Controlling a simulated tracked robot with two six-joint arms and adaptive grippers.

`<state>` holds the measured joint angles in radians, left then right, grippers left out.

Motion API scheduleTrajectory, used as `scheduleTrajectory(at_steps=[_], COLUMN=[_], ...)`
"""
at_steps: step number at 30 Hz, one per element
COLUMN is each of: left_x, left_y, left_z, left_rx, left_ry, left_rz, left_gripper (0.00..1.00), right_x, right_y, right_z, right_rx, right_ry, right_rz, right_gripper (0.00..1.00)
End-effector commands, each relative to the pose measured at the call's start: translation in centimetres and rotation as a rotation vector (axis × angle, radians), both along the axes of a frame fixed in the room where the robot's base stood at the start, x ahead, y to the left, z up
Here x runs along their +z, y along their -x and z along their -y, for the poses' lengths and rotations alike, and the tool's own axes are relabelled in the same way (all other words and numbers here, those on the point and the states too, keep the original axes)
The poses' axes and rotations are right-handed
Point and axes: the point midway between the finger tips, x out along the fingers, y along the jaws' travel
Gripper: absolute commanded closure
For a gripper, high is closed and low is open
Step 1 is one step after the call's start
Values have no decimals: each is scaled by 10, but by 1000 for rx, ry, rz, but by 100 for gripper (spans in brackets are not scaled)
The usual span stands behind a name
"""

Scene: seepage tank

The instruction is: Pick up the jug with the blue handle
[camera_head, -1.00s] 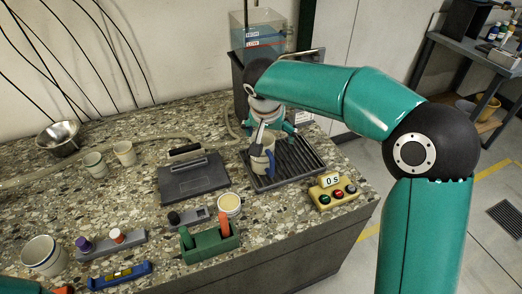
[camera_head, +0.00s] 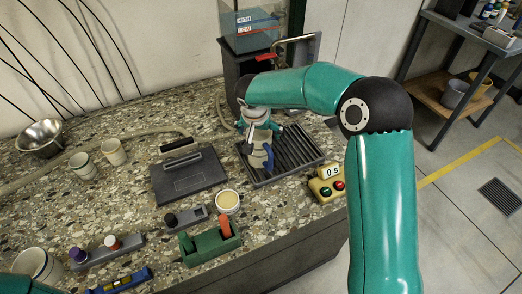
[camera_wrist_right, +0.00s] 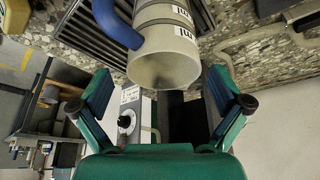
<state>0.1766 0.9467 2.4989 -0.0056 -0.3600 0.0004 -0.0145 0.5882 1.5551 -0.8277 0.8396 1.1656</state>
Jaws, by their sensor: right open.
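The jug with the blue handle is a pale cylinder with dark markings; in the head view its body (camera_head: 258,160) stands on the black ribbed drain tray (camera_head: 304,153), partly hidden by my right gripper (camera_head: 259,129). Its blue handle (camera_head: 269,156) shows on the right side. In the right wrist view the jug (camera_wrist_right: 165,62) is at top centre, with the blue handle (camera_wrist_right: 118,26) at its left. My right gripper (camera_wrist_right: 160,88) is open, its fingers to either side of the jug's near end; I cannot tell whether they touch it. My left gripper is out of view.
A dark flat plate with a handle (camera_head: 187,178) lies left of the tray. A yellow button box (camera_head: 327,187) stands at the right edge. A water tank (camera_head: 252,25) stands behind.

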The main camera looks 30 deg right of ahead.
Motion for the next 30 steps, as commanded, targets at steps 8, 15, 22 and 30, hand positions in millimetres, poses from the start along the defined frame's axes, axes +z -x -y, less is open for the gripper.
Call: scheduleTrajectory(at_steps=[8,15,22,30], left_x=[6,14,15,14], left_y=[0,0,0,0], left_z=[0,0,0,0], left_rx=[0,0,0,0], left_ry=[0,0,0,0], left_rz=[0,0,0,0], left_gripper=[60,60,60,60], right_x=[-17,-48,-55,-55], right_y=[-6,-18,-21,-21], right_z=[4,10,12,12], right_rx=[0,-2,-2,-1], right_ry=[0,0,0,0], right_rz=[-3,-2,1,1], right_gripper=[0,0,0,28])
